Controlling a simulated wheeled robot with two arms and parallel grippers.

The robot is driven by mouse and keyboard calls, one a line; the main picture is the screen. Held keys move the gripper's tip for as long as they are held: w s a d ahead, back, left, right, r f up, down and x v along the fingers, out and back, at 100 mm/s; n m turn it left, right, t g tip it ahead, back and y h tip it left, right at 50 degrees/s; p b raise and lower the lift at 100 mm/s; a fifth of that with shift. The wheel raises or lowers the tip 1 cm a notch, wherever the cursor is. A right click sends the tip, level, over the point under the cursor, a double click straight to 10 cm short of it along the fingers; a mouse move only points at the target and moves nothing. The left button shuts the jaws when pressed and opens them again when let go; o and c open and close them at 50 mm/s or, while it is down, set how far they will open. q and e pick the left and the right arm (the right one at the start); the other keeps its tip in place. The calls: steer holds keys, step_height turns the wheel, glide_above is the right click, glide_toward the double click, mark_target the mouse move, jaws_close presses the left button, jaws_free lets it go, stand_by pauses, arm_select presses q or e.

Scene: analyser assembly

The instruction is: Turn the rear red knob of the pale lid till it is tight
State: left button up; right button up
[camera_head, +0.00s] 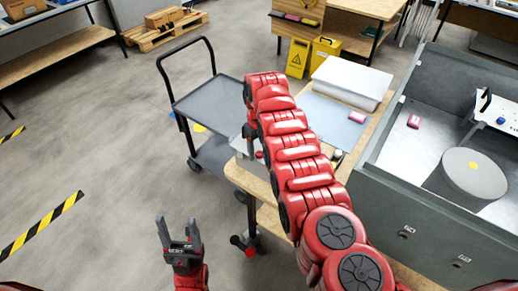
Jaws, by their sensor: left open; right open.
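A pale piece, probably the pale lid (239,146), lies on the wooden table, mostly hidden under my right arm. A small red spot, possibly one of its knobs (259,155), shows beside the arm; which knob it is cannot be told. My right arm reaches across the table from the lower right. Its gripper (250,145) points down at the table's left edge, close to the pale piece, and its fingertips are hard to make out. My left gripper (179,232) is open and empty, fingers up, over the floor at the lower middle.
A grey trolley (212,98) stands against the table's left side. A white box (352,78) and a blue sheet (335,118) lie at the back of the table. A grey open housing (410,205) with a round drum (468,174) fills the right.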

jaws_close()
stand_by(0.4)
steer(key=m+b, duration=0.1)
steer(key=m, duration=0.1)
steer(key=m+b, duration=0.1)
steer(key=b, duration=0.1)
steer(key=shift+f+m+b, duration=0.2)
steer(key=shift+m+b, duration=0.1)
steer(key=shift+m, duration=0.1)
steer(key=shift+r+m+b, duration=0.2)
steer(key=shift+m+b, duration=0.9)
steer(key=shift+m, duration=0.2)
jaws_free()
